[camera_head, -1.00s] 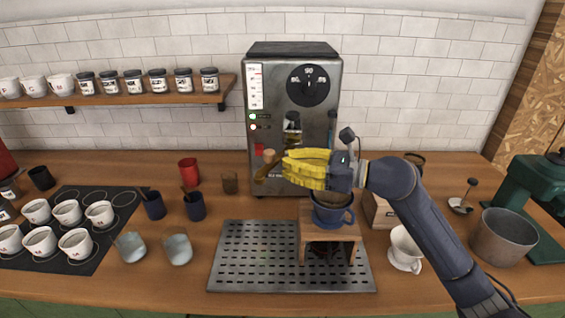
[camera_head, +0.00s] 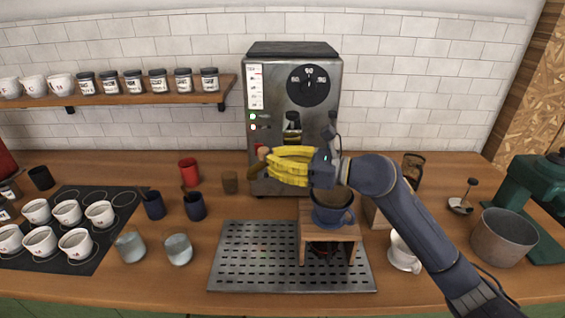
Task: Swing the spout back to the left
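The steel hot water machine (camera_head: 290,120) stands against the back wall. A wooden piece (camera_head: 264,152), which looks like the spout's handle, shows at its lower front. My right gripper (camera_head: 272,163) has yellow fingers and reaches in from the right, in front of the machine. Its fingertips point left and are at or beside the wooden piece. The fingers lie close together in this view, and I cannot tell whether they grip anything. The rest of the spout is hidden behind the gripper. My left gripper is not in view.
A blue dripper (camera_head: 332,210) sits on a wooden stand (camera_head: 312,233) on the drip grate (camera_head: 250,260), below my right wrist. A white cup (camera_head: 401,262) is right of it. Glasses, dark cups and a red cup (camera_head: 188,171) stand to the left.

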